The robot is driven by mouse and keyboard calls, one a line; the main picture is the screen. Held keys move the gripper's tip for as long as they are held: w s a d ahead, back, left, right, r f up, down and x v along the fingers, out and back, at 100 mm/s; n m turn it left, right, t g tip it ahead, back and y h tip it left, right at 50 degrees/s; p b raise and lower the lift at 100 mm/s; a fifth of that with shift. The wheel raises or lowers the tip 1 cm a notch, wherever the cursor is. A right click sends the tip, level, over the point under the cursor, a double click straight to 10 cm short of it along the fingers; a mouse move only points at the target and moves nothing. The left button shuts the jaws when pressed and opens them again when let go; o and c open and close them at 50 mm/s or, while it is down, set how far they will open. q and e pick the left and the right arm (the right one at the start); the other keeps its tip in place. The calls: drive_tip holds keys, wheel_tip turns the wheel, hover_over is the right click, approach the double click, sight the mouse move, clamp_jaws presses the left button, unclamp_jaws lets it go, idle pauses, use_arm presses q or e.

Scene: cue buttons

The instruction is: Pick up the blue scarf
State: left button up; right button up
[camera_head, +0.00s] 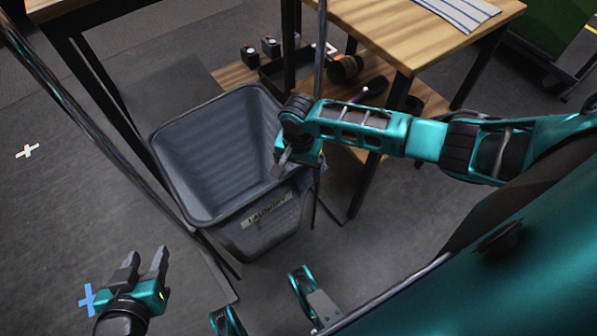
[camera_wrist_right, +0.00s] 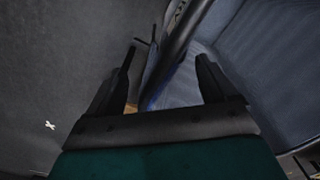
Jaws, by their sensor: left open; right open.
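I cannot make out the blue scarf in either view. In the right wrist view, a small dark blue patch (camera_wrist_right: 154,98) shows between the fingers beside a dark bar, too little to identify. My right gripper (camera_head: 283,168) is at the right rim of the grey laundry bin (camera_head: 267,224), pointing down. Its open fingers (camera_wrist_right: 167,58) also show in the right wrist view, with nothing visibly gripped. My left gripper (camera_head: 146,256) is open and empty at the lower left, over the floor and apart from the bin.
A wooden table (camera_head: 400,35) with a striped cloth (camera_head: 462,10) stands at the back right. Several small items lie on its lower shelf (camera_head: 236,76). Dark metal posts stand around the bin. A blue cross (camera_head: 88,299) and a white cross (camera_head: 27,151) mark the open floor at left.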

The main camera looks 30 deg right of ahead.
sight(298, 175)
drive_tip(key=shift+f, duration=0.15)
drive_tip(key=shift+f+b, duration=0.85)
drive_tip(key=shift+f, duration=0.5)
drive_tip(key=shift+c, duration=0.9)
drive_tip(key=c, duration=0.6)
